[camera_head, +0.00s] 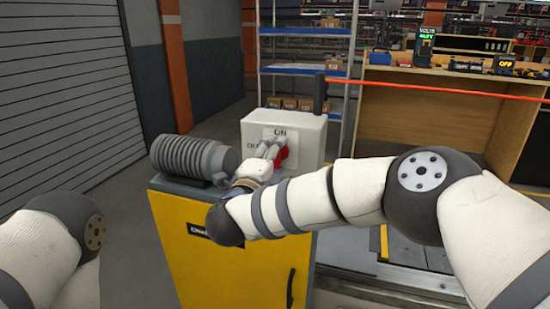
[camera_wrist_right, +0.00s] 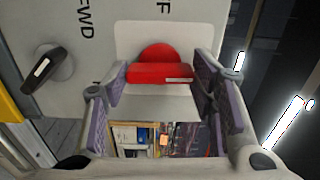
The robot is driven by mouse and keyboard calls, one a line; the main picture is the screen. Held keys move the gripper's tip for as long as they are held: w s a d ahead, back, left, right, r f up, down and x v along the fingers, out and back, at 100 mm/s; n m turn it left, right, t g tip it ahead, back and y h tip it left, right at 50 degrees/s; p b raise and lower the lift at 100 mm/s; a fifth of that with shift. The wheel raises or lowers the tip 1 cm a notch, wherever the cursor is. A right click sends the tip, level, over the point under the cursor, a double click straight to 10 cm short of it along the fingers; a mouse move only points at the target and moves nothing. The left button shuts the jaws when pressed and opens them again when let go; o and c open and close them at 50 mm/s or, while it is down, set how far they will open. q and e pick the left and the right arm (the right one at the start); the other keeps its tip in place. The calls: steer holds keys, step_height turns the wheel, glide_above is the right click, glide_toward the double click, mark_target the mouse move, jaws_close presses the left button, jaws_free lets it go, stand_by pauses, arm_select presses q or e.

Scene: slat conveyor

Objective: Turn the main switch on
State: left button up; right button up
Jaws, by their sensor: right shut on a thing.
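The red main switch (camera_head: 282,157) is on the front of a pale control box (camera_head: 309,133), with an ON label above it and a partly hidden label to its left. In the right wrist view the red switch (camera_wrist_right: 160,73) has a round hub and a bar lying across the picture on a white plate. My right gripper (camera_head: 268,153) is at the switch. My left gripper is out of view.
A black selector (camera_wrist_right: 47,76) sits beside the switch plate near "FWD" lettering. A grey ribbed motor (camera_head: 190,158) lies left of the box on a yellow cabinet (camera_head: 215,262). A shelf (camera_head: 305,70) and a wooden bench (camera_head: 425,110) stand behind.

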steer(key=shift+m, duration=0.3)
steer(key=o, duration=1.1)
steer(key=shift+o, duration=0.2)
steer(key=v, duration=1.2)
